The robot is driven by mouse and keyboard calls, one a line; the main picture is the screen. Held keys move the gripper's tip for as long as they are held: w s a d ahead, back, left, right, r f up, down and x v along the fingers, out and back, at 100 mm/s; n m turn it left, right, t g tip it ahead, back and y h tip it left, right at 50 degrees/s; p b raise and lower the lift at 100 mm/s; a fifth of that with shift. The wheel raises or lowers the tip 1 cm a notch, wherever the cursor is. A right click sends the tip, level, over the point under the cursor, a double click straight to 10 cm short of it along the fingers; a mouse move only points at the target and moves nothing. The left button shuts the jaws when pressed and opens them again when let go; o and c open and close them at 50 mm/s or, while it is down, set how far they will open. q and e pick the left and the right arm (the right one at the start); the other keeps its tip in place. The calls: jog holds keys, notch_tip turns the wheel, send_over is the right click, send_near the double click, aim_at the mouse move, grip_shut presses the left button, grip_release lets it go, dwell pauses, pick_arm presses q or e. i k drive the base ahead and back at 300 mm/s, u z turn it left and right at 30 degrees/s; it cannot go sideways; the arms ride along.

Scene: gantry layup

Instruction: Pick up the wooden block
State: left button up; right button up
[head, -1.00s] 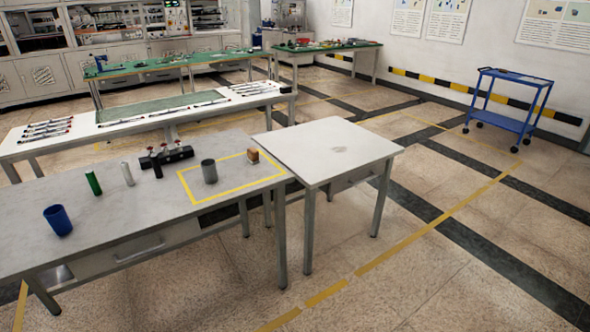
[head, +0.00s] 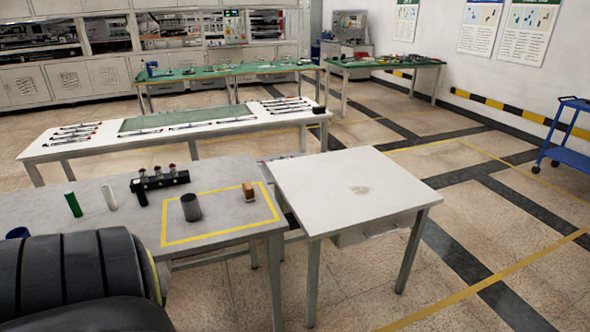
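The wooden block (head: 249,190) is small and brown. It stands near the right end of the grey table (head: 118,234), inside a yellow taped rectangle (head: 223,234). A dark grey cylinder (head: 191,207) stands to its left inside the same rectangle. A dark, ribbed part of my own arm fills the lower left corner of the head view and covers part of the table. Neither of my grippers can be seen.
A black fixture with red knobs (head: 160,182), a white cylinder (head: 109,197), a green cylinder (head: 73,204) and a partly hidden blue cup (head: 17,233) stand on the grey table. A bare white table (head: 340,200) adjoins on the right. A blue cart (head: 572,157) stands far right.

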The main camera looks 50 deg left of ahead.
aim_at(248, 191)
jog(key=u, duration=0.35)
jog(key=i, duration=1.7)
jog(key=u, duration=1.65)
jog(key=i, duration=0.75)
jog(key=u, duration=0.7)
